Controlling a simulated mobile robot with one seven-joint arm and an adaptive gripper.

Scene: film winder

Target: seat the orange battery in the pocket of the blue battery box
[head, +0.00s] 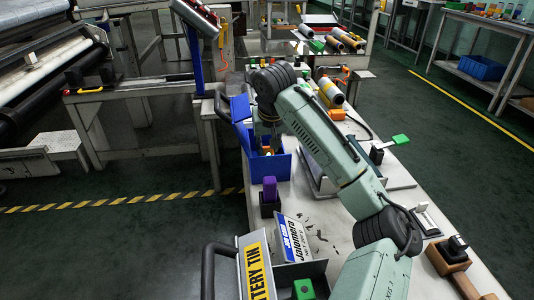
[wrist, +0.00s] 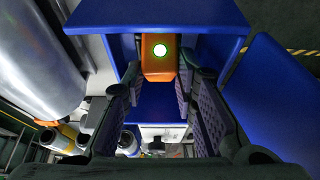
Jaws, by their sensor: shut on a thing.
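The blue battery box (head: 281,168) stands open at the far left edge of the bench, its lid raised. My gripper (head: 267,146) reaches down into the box opening. The orange battery (wrist: 158,69) is between my two fingertips in the wrist view, and both fingers (wrist: 160,84) press on its sides. A round, green-rimmed bright spot shows on the battery's face. Blue box walls (wrist: 232,40) surround the battery. In the head view only a small orange patch of it shows. The pocket floor is hidden, so I cannot tell how deep the battery sits.
A purple block (head: 270,184) in a black holder stands just in front of the box. Silver rollers (wrist: 40,60) show at left in the wrist view.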

